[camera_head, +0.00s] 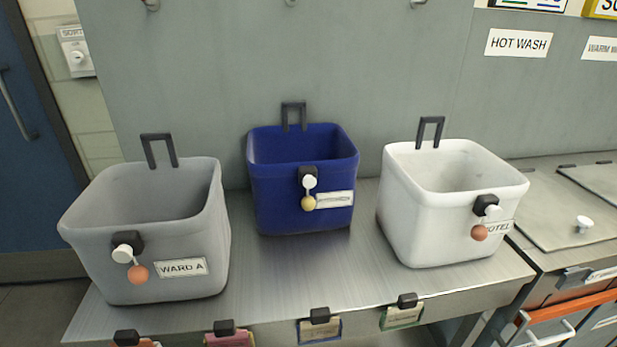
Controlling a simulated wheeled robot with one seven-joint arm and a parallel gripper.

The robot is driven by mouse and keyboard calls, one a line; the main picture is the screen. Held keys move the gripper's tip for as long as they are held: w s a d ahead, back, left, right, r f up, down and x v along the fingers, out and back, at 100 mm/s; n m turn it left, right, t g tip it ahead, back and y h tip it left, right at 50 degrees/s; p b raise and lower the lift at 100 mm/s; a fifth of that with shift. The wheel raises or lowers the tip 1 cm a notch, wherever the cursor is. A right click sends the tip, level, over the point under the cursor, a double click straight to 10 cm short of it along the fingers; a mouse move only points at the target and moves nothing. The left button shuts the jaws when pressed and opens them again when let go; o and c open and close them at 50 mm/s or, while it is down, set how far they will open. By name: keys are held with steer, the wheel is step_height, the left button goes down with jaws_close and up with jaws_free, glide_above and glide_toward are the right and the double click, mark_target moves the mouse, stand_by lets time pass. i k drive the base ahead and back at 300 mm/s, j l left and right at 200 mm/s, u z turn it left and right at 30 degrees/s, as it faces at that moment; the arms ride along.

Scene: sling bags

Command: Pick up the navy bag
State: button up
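The navy bag (276,197) is an open-topped, box-like bin in dark blue. It stands upright in the middle of the metal shelf, a little farther back than its two neighbours. A dark upright loop handle (293,115) rises from its back rim. On its front are a black clip with a white knob, a yellow ball and a white label too small to read. The part of its inside that shows looks empty. My gripper is not in view.
A grey bag (190,240) labelled WARD A stands to the left. A white bag (430,225) with a partly hidden label stands to the right. Gaps of bare metal shelf (290,268) separate them. A grey wall (230,60) rises close behind. Coloured tags hang along the front edge.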

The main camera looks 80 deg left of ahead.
mark_target(279, 158)
steer(key=i+u, duration=0.2)
steer(key=u, duration=0.15)
steer(key=i+u, duration=0.2)
steer(key=u, duration=0.15)
steer(key=i+l+u, duration=0.15)
steer(key=u, duration=0.2)
steer(key=i, duration=0.05)
